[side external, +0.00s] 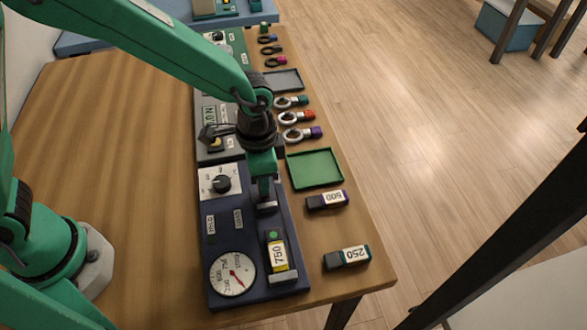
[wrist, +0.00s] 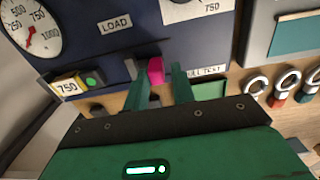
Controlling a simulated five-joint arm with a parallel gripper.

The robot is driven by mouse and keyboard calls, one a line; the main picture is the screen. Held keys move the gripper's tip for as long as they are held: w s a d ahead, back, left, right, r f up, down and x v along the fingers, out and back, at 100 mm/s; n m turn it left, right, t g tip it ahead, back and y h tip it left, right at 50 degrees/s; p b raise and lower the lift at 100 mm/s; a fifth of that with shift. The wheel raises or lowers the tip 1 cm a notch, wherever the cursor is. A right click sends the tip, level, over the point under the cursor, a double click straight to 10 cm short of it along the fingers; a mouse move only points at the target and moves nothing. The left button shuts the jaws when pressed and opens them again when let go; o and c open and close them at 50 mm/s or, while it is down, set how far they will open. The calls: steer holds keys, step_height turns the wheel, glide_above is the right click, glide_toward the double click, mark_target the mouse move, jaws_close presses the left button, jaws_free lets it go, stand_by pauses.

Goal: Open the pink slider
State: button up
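The pink slider (wrist: 155,70) shows in the wrist view as a small pink block on the lower edge of the navy panel (wrist: 90,50). My gripper (wrist: 162,76) is open, with its two green fingers reaching to either side of the slider. The left finger is close beside it, and a narrow gap shows toward the right finger; I cannot tell whether either touches. In the side view my gripper (side external: 264,192) points down over the navy panel (side external: 222,240), and the slider is hidden there.
A 750 block (side external: 277,257) sits on the panel near a round gauge (side external: 233,273) and a black knob (side external: 221,184). Blocks marked 500 (side external: 327,200) and 250 (side external: 346,257), a green tray (side external: 315,169) and several ringed tools (side external: 296,117) lie along the right.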

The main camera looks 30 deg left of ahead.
steer(key=shift+r, duration=3.2)
steer(key=shift+a, duration=0.1)
steer(key=s+a+r+n+t, duration=0.3)
steer(key=a+r+n, duration=0.1)
steer(key=a+r, duration=0.75)
steer(key=s+a+r+n+t, duration=0.1)
steer(key=s+a+n+t, duration=0.1)
steer(key=s+a+n, duration=0.3)
steer(key=s+a, duration=0.3)
steer(key=a, duration=0.3)
steer(key=shift+s+r+t, duration=0.15)
steer(key=shift+s+t, duration=0.1)
steer(key=shift+t, duration=0.05)
